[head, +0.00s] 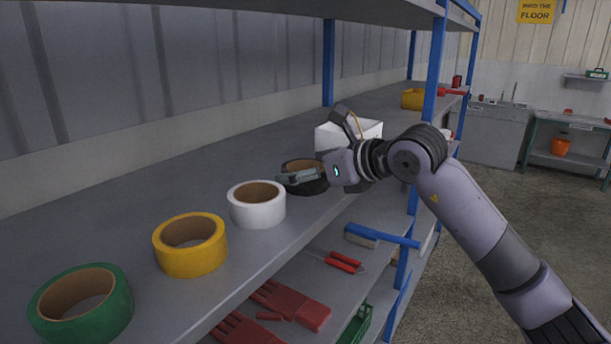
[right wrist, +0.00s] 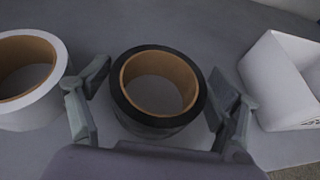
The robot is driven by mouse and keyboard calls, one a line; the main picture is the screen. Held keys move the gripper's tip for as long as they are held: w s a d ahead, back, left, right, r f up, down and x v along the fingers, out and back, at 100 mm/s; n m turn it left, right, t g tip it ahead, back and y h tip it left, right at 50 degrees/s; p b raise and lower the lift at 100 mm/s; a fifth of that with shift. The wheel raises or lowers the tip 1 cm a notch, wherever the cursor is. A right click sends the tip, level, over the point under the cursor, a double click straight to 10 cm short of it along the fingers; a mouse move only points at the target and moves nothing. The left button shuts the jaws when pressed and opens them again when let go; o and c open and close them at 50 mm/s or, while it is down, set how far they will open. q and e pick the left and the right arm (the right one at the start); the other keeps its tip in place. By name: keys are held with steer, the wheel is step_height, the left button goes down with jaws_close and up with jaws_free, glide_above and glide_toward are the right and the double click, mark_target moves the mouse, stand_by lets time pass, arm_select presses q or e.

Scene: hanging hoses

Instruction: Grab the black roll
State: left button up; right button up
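The black roll (head: 304,188) of tape lies flat on the upper shelf, partly hidden by my right gripper in the head view. In the right wrist view the black roll (right wrist: 158,88) shows its brown core and sits between the two fingers. My right gripper (head: 312,148) is open, with one finger on each side of the roll. In the right wrist view the gripper (right wrist: 160,80) shows small gaps between its fingers and the roll. My left gripper is not in view.
A white roll (head: 257,206) stands close beside the left finger, and a white box (head: 362,131) is close on the other side. Yellow (head: 190,246) and green (head: 82,306) rolls lie nearer. A blue shelf post (head: 432,90) rises behind my arm.

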steer(key=c, duration=0.9)
steer(key=shift+r, duration=0.1)
